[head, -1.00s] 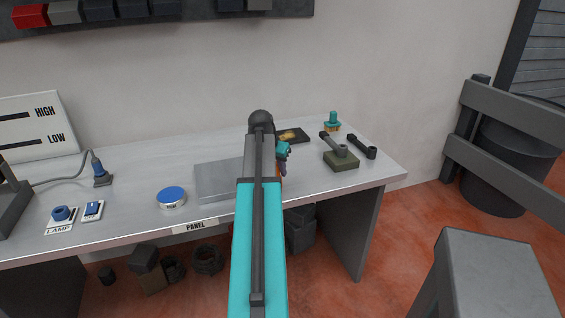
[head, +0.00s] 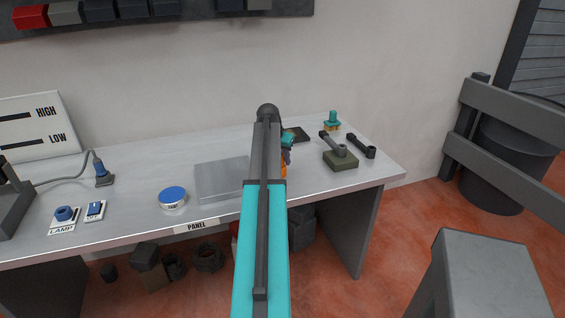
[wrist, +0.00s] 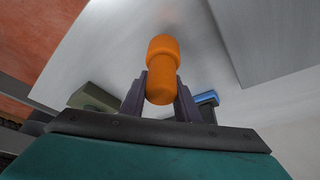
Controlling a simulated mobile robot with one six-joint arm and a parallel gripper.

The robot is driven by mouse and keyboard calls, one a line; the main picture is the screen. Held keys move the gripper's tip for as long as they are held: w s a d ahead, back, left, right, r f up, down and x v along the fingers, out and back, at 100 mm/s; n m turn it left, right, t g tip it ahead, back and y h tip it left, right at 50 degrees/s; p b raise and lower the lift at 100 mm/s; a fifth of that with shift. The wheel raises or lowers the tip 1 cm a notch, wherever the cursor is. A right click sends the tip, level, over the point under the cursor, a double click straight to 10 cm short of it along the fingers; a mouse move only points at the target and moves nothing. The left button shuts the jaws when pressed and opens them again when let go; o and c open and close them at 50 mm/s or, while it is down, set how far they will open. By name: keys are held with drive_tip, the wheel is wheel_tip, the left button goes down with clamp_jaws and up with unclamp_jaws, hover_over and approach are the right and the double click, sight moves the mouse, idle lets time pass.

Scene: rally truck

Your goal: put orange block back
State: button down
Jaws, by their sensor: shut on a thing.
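The orange block (wrist: 163,68), a rounded orange piece with a wider end, sits between the two dark fingers of my gripper (wrist: 162,92) in the wrist view. My gripper is shut on it. In the head view my arm hides most of my gripper (head: 288,143), and only a sliver of the orange block (head: 284,170) shows beside the arm, over the bench.
The bench (head: 130,160) holds a grey plate (head: 222,178), a blue-lidded tin (head: 172,197), and a dark tray (head: 301,135) partly behind my gripper. To the right are a green block with a dark handle (head: 341,161), a dark tool (head: 361,146) and a teal-topped brush (head: 332,122).

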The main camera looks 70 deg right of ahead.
sight(283, 163)
drive_tip(key=shift+d, duration=0.1)
drive_tip(key=shift+p+x, duration=1)
drive_tip(key=shift+x, duration=0.7)
drive_tip(key=shift+w+f, duration=0.1)
drive_tip(key=shift+w, duration=0.1)
drive_tip(key=c, duration=1.4)
unclamp_jaws()
drive_tip(key=shift+f, duration=0.15)
drive_tip(key=shift+o, duration=0.2)
drive_tip(key=shift+f, duration=0.1)
drive_tip(key=b+v, duration=0.3)
drive_tip(key=v, duration=1.1)
drive_tip(key=shift+s+b, duration=0.2)
drive_tip(key=shift+b, duration=0.2)
